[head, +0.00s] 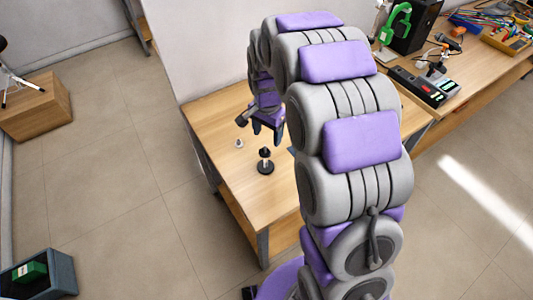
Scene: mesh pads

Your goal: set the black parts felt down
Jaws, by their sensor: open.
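My gripper (267,131) hangs over the wooden table (215,118), fingers pointing down and apart, with nothing visible between them. A small black piece on a round black base (265,166) stands on the table just below and in front of the gripper, apart from it as far as I can tell. A dark flat sliver (291,150) shows at the edge of my arm. I cannot tell whether it is the black parts felt, as my arm hides most of that side of the table.
A small pale piece (239,143) stands on the table left of the black one. The table's left part is bare. A longer bench (470,75) with tools and cables is at the upper right. A dark bin (38,275) is on the floor at lower left.

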